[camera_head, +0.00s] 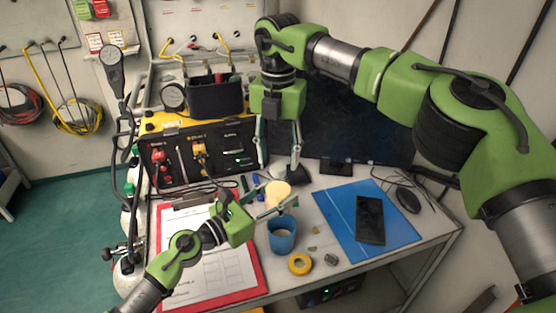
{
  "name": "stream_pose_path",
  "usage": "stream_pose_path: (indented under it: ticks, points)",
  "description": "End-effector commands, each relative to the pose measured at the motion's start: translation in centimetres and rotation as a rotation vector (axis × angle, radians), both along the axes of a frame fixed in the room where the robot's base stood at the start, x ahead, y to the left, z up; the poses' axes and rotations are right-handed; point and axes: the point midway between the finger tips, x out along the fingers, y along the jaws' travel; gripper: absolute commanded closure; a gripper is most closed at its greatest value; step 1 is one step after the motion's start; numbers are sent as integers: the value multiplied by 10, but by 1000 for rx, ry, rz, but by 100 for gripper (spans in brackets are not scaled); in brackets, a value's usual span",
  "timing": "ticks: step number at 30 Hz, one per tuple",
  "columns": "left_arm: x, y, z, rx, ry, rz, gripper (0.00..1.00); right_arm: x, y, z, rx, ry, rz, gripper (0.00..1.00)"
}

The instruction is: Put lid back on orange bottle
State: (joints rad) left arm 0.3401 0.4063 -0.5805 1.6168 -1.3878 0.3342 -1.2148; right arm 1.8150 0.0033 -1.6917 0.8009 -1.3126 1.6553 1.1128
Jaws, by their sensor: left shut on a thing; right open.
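A pale orange-cream rounded thing (278,194), which looks like the orange bottle, stands on the table behind the blue cup. My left gripper (283,199) reaches in from the left and is shut on it, with its fingers across its side. My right gripper (279,170) points down from above, open and empty, its fingertips apart just behind and above the pale thing. I cannot make out the lid for certain. The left gripper's fingers hide part of the pale thing.
A blue cup (281,240) stands just in front. A yellow ring (300,264) and small bits lie near the front edge. A red clipboard (255,271) is at left, a blue folder (345,238) with a black phone (370,219) at right. A black valve panel (218,170) stands behind.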

Motion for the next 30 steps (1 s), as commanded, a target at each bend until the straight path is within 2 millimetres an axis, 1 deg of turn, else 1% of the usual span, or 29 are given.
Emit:
stream_pose_path:
  ticks: [1, 6, 9, 12, 18, 27, 28, 30]
  points:
    - [0, 0, 0, 0, 0, 1, 100, 1, 1, 13, 2, -4, -2, 57]
    - [0, 0, 0, 0, 0, 1, 100, 1, 1, 51, 2, -4, -2, 57]
    - [0, 0, 0, 0, 0, 1, 100, 0, 1, 72, 2, -4, -2, 57]
    - [0, 0, 0, 0, 0, 1, 100, 1, 1, 84, 1, -3, -2, 57]
    - [0, 0, 0, 0, 0, 1, 100, 0, 0, 97, 1, -1, -1, 57]
    - [0, 0, 0, -1, -1, 1, 100, 0, 0, 98, 1, 0, 0, 57]
    - [0, 0, 0, -1, -1, 1, 52, 0, 0, 98, 1, 0, 0, 57]
    - [0, 0, 0, -1, -1, 1, 38, 0, 0, 98, 1, 0, 0, 57]
